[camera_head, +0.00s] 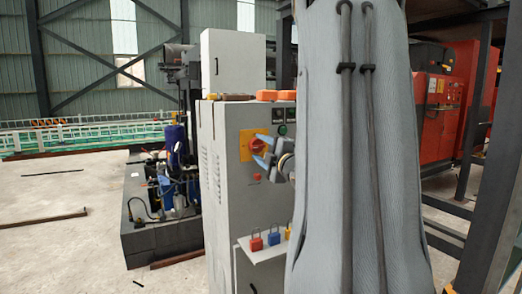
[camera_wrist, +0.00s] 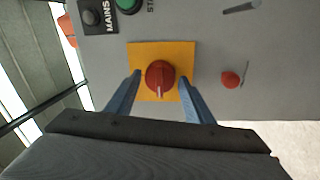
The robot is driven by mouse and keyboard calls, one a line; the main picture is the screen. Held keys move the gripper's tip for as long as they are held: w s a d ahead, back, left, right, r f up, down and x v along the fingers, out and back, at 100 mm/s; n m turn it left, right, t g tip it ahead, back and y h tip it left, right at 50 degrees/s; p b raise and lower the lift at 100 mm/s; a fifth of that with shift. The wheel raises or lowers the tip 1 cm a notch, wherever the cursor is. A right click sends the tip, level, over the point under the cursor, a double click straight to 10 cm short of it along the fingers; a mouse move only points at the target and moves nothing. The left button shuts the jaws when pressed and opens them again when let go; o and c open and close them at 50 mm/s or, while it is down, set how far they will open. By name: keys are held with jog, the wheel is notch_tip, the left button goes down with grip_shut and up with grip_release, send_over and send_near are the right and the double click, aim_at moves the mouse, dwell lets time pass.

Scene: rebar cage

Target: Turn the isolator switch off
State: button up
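The isolator switch is a red rotary knob (camera_wrist: 160,76) on a yellow square plate (camera_wrist: 187,52), fixed to the front of a grey cabinet (camera_head: 222,190). In the wrist view a pale mark on the knob points toward the bottom of the picture. My gripper (camera_wrist: 159,82) is open, its two blue fingers on either side of the knob with gaps showing. In the head view the knob (camera_head: 257,146) is partly behind my gripper (camera_head: 264,150), whose fingers are close to the plate. I cannot tell whether the fingertips touch the plate.
A small red button (camera_wrist: 231,79) sits beside the plate. A green button (camera_wrist: 128,4) and a black MAINS switch (camera_wrist: 92,15) are also on the panel. A shelf (camera_head: 262,254) below holds red, blue and yellow padlocks. Orange items (camera_head: 268,96) lie on the cabinet's top.

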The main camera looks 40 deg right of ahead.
jog(key=shift+o, duration=0.6)
jog(key=shift+s+f, duration=0.1)
jog(key=shift+s, duration=0.15)
jog(key=v, duration=0.7)
jog(key=shift+s+b, duration=0.15)
jog(key=shift+b, duration=0.2)
jog(key=shift+a, duration=0.15)
